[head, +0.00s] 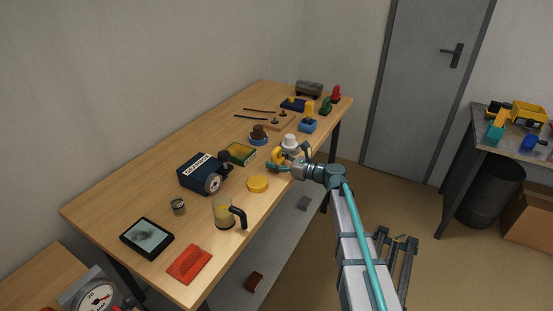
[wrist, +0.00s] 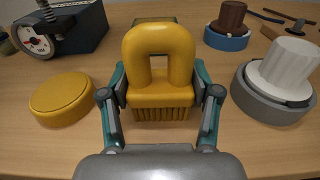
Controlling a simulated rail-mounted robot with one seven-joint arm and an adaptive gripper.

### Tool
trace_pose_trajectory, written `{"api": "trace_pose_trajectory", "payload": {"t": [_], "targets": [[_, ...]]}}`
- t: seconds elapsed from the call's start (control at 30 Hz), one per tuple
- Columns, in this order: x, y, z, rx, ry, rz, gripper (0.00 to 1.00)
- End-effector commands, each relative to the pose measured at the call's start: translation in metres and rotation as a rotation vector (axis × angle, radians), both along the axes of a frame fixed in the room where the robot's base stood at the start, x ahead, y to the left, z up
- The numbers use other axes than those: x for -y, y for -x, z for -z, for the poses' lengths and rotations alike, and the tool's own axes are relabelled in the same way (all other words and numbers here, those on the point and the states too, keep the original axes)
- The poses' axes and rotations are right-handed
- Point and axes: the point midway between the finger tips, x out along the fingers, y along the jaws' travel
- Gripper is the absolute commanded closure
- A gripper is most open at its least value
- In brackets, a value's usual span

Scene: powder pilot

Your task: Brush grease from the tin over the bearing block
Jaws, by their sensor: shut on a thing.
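My gripper (wrist: 160,100) is shut on a yellow brush (wrist: 160,60) with a loop handle and short bristles. The brush is upright, at the table's right side in the head view (head: 277,157). I cannot tell whether the bristles touch the table. A low round yellow thing with a rim, perhaps the tin (head: 257,184), sits left of the brush in the wrist view (wrist: 62,98), apart from it. No part is clearly the bearing block. A dark blue boxy unit (head: 200,174) with a round dial stands farther left.
A white knob on a grey round base (wrist: 285,75) stands close right of my gripper. Behind are a brown knob on a blue base (head: 258,136) and a green-edged tray (head: 230,160). A jug (head: 223,214) stands nearer the front. Bare wood lies between the yellow round thing and brush.

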Motion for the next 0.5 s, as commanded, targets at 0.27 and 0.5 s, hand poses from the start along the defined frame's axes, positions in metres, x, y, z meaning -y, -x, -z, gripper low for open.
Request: {"api": "trace_pose_trajectory", "payload": {"t": [0.27, 0.5], "targets": [[0.000, 0.000, -0.004, 0.000, 0.000, 0.000, 0.79], [0.000, 0.000, -0.017, 0.001, 0.000, 0.000, 0.79]]}}
